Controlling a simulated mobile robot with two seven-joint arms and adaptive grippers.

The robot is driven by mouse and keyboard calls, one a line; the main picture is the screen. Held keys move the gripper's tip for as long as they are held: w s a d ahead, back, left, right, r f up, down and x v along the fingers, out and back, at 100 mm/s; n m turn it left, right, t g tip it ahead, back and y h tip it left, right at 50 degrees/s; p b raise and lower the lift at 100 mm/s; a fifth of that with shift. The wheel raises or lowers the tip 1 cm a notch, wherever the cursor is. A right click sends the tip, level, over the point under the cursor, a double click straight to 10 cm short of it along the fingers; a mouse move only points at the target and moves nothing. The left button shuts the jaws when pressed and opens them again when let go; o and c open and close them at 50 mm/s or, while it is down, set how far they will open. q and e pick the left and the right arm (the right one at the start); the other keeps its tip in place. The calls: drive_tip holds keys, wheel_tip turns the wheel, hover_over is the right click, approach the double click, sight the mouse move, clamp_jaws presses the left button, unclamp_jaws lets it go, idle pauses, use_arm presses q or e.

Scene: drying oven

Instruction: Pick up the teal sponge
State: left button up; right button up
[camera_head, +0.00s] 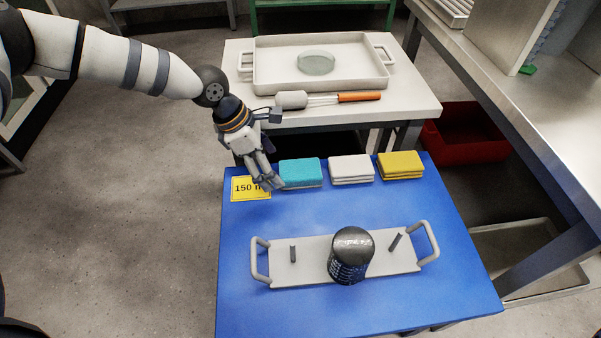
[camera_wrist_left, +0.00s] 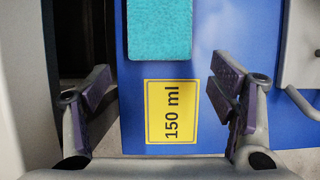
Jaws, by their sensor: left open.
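The teal sponge (camera_head: 301,172) lies on the blue table at its back left, leftmost in a row of three sponges. It also shows at the top of the left wrist view (camera_wrist_left: 159,28), partly cut off by the frame edge. My left gripper (camera_head: 270,185) is at the left end of the sponge, over the yellow "150 ml" label (camera_head: 243,188). In the left wrist view the fingers (camera_wrist_left: 165,90) are spread wide, with the label between them and the sponge just beyond the fingertips. The gripper is open and empty. My right gripper is not in view.
A white sponge (camera_head: 351,168) and a yellow sponge (camera_head: 400,165) lie to the right. A grey handled tray (camera_head: 306,270) with a dark round container (camera_head: 351,255) stands in front. Behind is a white table with a tray (camera_head: 262,72) and an orange-handled brush (camera_head: 357,97).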

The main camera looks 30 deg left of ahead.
sight(292, 169)
use_arm(q)
drive_tip(key=w+d, duration=0.2)
drive_tip(key=d, duration=0.1)
drive_tip(key=shift+w, duration=0.1)
drive_tip(key=b+x, duration=0.1)
drive_tip(key=x, duration=0.2)
drive_tip(key=c, duration=0.9)
drive_tip(key=shift+c, duration=0.2)
